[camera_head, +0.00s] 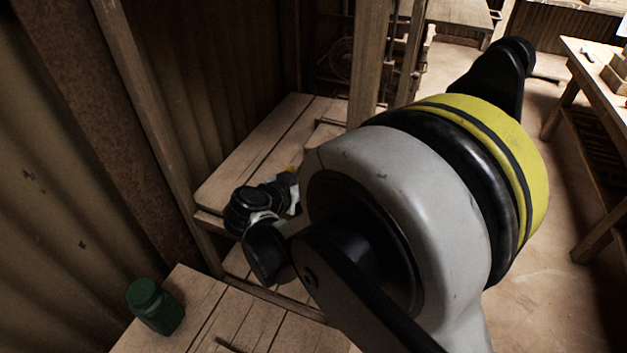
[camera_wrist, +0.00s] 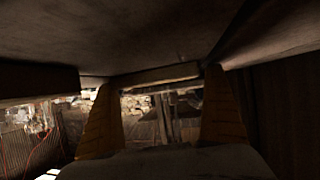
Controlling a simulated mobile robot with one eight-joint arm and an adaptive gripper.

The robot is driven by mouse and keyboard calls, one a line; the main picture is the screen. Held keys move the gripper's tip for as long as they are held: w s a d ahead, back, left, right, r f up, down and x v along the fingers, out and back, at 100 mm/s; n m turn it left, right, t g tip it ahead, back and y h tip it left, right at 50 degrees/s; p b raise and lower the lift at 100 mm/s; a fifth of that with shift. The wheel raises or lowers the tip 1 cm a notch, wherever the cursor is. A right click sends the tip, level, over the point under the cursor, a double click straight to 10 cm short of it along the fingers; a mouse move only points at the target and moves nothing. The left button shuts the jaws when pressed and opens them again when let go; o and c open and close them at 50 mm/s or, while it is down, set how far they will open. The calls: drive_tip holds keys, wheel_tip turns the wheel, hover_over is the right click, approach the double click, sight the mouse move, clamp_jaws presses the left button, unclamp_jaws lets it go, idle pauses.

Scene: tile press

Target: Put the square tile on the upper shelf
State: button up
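My gripper (camera_wrist: 161,92) shows in the wrist view as two yellow-brown fingers standing well apart. Room background shows through the gap between them. A pale band crosses near the fingertips; I cannot tell if it is the edge of a board behind them or something at the tips. A broad dark flat surface (camera_wrist: 150,35) hangs just above the fingers, like the underside of a shelf. I cannot make out the square tile in either view, and I cannot tell which surface is the upper shelf.
A wooden plank shelf (camera_head: 245,160) stands against the wall, with a lower plank surface (camera_head: 240,322) in front. A green jar (camera_head: 155,306) stands on that lower surface at the left. Wooden posts (camera_head: 369,50) rise beside my arm. A workbench (camera_head: 590,60) stands at right, with open floor (camera_head: 545,230) before it.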

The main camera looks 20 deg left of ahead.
drive_tip(key=shift+s+a+r, duration=0.1)
drive_tip(key=shift+s+r, duration=0.15)
drive_tip(key=shift+r, duration=0.1)
drive_tip(key=p+v, duration=0.4)
drive_tip(key=v, duration=0.6)
drive_tip(key=shift+s+a+r, duration=0.2)
drive_tip(key=shift+s, duration=0.45)
